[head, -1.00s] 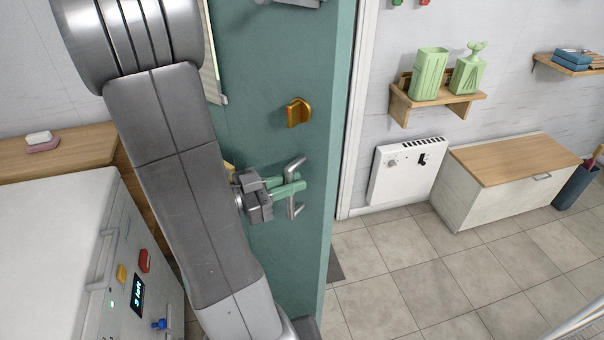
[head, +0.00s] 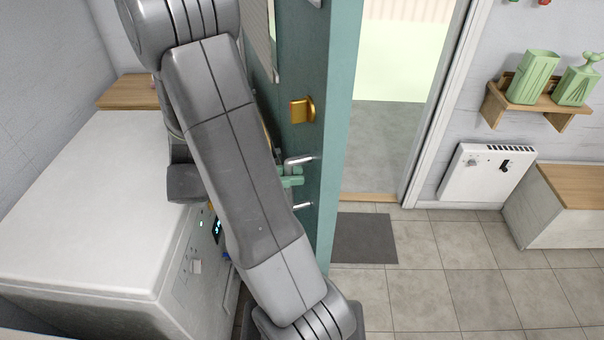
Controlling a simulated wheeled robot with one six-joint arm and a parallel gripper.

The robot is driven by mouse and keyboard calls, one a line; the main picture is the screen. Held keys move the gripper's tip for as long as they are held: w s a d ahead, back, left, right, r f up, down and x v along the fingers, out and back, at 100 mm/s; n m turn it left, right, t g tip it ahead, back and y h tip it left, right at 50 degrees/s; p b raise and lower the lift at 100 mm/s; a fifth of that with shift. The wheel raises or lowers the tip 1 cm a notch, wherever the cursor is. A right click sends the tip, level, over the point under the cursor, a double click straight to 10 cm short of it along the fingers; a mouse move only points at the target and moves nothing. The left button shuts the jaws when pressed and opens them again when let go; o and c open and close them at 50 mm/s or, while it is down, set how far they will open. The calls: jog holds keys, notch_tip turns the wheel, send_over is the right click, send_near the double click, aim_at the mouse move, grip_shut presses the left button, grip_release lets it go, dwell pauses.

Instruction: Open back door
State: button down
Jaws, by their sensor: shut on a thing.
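The teal back door (head: 325,130) stands open at an angle in the head view, with the doorway (head: 385,130) showing to its right. A silver pull handle (head: 302,160) sits on the door's face, below a brass knob (head: 302,110). My gripper (head: 292,179), with green fingers, is shut on the handle. My arm covers the rest of the gripper and the left part of the door.
A white appliance (head: 90,200) stands close on the left, beside my arm. A dark mat (head: 363,238) lies on the tiled floor at the threshold. A white wall heater (head: 485,172) and a wood-topped cabinet (head: 565,205) are on the right. The tiles (head: 440,295) are clear.

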jog(key=shift+a, duration=0.1)
dwell(0.3)
jog(key=c, duration=1.4)
grip_release()
jog(key=shift+c, duration=0.2)
jog(key=s+a+p, duration=0.2)
jog(key=a+p, duration=0.5)
jog(key=a, duration=0.6)
jog(key=shift+a, duration=0.35)
